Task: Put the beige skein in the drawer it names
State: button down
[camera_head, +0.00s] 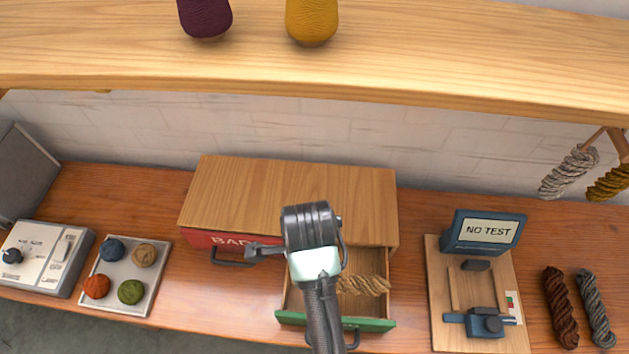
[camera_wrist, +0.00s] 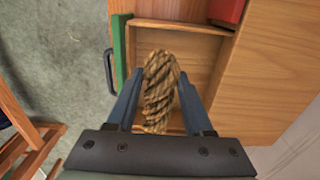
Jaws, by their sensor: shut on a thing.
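The beige skein (camera_wrist: 159,92) is a twisted rope-like hank between my gripper's two fingers (camera_wrist: 160,100) in the wrist view. My gripper is shut on it. In the head view the skein (camera_head: 364,285) shows at the right of my arm, over or in the open drawer with the green front (camera_head: 374,324); I cannot tell whether it touches the drawer floor. The drawer also shows in the wrist view, its green front (camera_wrist: 119,50) at the left.
The wooden cabinet (camera_head: 290,190) holds both drawers. At right stands a test device with a "NO TEST" screen (camera_head: 488,231), and brown (camera_head: 560,306) and grey (camera_head: 596,308) skeins. At left are a tray of yarn balls (camera_head: 103,297) and a control box (camera_head: 44,256). A shelf (camera_head: 420,60) overhangs the back.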

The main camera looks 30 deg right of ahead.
jog(key=shift+w+a+f, duration=0.1)
jog(key=shift+a+f, duration=0.1)
jog(key=shift+a, duration=0.05)
notch_tip(320, 180, down, 5)
jog(key=shift+d+f, duration=0.1)
jog(key=shift+f, duration=2.2)
jog(key=shift+f, duration=0.15)
jog(key=c, duration=0.6)
grip_release()
